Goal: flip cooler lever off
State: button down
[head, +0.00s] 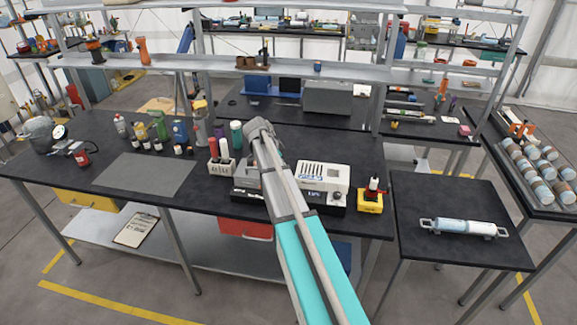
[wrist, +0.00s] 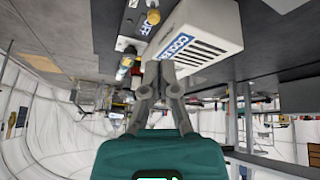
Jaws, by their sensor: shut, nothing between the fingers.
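The cooler is a white box with dark vent slots (head: 323,174) on the black bench in the head view. In the wrist view, which looks upside down, the white cooler (wrist: 212,30) fills the upper middle and carries a blue COOLER label. A small dark plate with white lettering, seemingly OFF (wrist: 145,28), and a brass-coloured round part (wrist: 153,17) are left of it. I cannot tell for certain which part is the lever or how it is set. My gripper (wrist: 160,68) is shut and empty, its tips appearing just below the label; contact is unclear. My arm hides it in the head view.
A yellow block with a red-and-black top (head: 371,196) stands right of the cooler. A white holder with bottles (head: 221,165) stands to the left. A shelf (head: 220,70) runs above the back.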

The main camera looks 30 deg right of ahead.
jog(key=shift+w+a+r+p, duration=0.2)
jog(key=shift+a+r+p, duration=0.25)
jog(key=shift+r, duration=0.1)
dwell(0.4)
jog(key=s+a+f+n+t+y+b, duration=0.1)
jog(key=s+a+f+n+y, duration=0.1)
jog(key=s+a+n, duration=0.8)
jog(key=s+a+f+n+t+y+b, duration=0.1)
jog(key=s+a+f+n+y+b, duration=0.1)
jog(key=s+a+n, duration=0.8)
jog(key=s+a+f+y, duration=0.1)
jog(key=s+a, duration=0.1)
jog(key=s, duration=0.2)
jog(key=shift+a+f, duration=0.3)
jog(key=shift+a, duration=0.05)
